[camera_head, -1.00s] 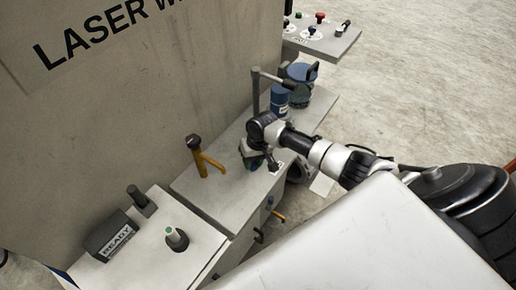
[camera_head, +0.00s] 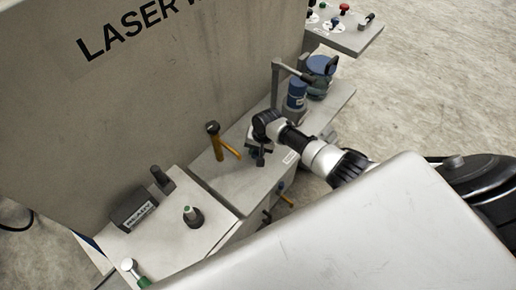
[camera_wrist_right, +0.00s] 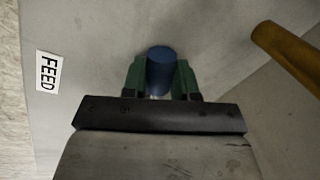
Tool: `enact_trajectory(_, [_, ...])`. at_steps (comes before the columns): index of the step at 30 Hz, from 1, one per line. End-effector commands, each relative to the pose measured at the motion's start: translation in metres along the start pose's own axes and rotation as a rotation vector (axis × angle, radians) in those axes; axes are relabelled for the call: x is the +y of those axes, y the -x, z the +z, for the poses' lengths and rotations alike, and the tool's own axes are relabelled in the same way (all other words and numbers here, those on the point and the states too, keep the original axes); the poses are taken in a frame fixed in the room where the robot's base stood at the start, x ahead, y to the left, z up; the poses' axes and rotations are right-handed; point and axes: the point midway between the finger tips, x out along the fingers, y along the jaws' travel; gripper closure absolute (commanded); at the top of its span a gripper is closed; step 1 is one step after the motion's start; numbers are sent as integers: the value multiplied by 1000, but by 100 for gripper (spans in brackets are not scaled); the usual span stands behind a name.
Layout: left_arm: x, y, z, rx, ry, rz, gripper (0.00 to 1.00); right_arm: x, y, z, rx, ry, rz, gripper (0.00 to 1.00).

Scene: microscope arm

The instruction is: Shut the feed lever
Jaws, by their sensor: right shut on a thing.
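The feed lever shows in the right wrist view as a short blue cylinder (camera_wrist_right: 160,68), its knob or handle, beside a white FEED label (camera_wrist_right: 48,71). The two green fingers of my right gripper (camera_wrist_right: 160,82) are shut on it, one on each side. In the head view my right gripper (camera_head: 258,152) is over the grey bench top, left of the small white label (camera_head: 290,157). The arm hides most of the lever there, so I cannot tell its angle. My left gripper is not in view.
A yellow lever on a post (camera_head: 216,142) stands left of my gripper; its bar (camera_wrist_right: 288,52) shows in the wrist view. Blue canisters (camera_head: 296,94) and a grey post with an arm (camera_head: 276,84) stand behind. A READY box (camera_head: 134,208) is at left.

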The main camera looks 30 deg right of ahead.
Motion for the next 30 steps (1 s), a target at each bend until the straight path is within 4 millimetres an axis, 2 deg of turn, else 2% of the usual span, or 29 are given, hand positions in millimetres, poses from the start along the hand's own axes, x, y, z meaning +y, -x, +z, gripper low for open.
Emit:
enact_trajectory(7, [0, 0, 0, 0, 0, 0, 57, -1, 1, -2, 6, -6, -6, 100])
enact_trajectory(8, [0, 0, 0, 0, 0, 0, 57, -1, 2, -2, 6, -6, -6, 69])
enact_trajectory(12, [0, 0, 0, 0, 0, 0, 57, -1, 1, -2, 4, -5, -5, 47])
enact_trajectory(23, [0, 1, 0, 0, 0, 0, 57, -1, 5, -1, 2, -2, -3, 46])
enact_trajectory(26, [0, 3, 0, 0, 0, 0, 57, 0, 16, -1, 3, -2, -3, 46])
enact_trajectory(30, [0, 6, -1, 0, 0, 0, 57, -1, 41, -2, 5, -2, -5, 46])
